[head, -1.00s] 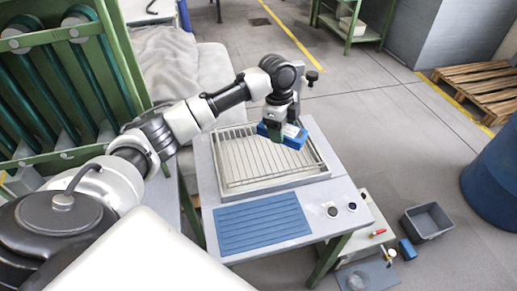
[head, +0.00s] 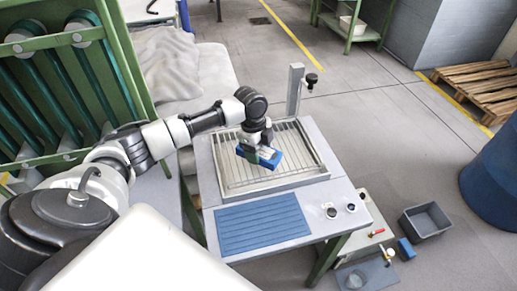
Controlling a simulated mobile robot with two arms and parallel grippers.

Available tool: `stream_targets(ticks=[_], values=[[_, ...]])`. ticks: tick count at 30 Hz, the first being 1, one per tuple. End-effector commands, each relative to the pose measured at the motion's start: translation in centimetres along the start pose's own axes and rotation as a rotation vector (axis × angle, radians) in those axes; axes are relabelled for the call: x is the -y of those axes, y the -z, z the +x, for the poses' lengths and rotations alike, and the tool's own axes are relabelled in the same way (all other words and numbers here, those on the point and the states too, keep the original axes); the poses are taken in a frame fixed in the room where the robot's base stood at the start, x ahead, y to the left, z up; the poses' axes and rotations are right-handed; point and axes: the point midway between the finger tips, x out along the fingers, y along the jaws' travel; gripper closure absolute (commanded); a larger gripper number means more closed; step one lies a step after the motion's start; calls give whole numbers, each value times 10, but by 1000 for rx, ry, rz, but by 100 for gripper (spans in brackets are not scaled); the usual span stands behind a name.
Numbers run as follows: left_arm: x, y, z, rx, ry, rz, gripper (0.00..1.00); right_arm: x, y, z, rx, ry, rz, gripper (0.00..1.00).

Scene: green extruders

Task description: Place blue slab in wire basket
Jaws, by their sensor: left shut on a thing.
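The blue slab (head: 265,157) is held in my left gripper (head: 258,152), which comes in from the left and is shut on it. The slab is over the middle of the wire basket (head: 228,175), a shallow rectangular tray with a wire grid on the grey table. The slab looks slightly tilted. I cannot tell whether it touches the wires or hangs just above them. My right gripper is not in view.
A blue ribbed mat (head: 262,222) lies in front of the basket. A post with a black knob (head: 311,79) stands at the table's back edge. A grey bin (head: 427,221) and a blue barrel (head: 495,180) are on the floor at right. A green rack (head: 60,95) stands at left.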

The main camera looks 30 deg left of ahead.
Motion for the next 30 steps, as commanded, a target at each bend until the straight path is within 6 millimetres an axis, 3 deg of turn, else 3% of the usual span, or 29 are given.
stream_targets(ticks=[2,3,7,19,30], values=[[0,0,1,-1,1,0,70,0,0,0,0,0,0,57],[0,0,2,0,0,0,34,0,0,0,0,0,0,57],[0,0,1,0,0,0,14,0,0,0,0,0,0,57],[1,0,-8,0,2,1,13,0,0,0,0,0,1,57],[1,0,-83,0,4,0,13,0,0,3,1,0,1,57]])
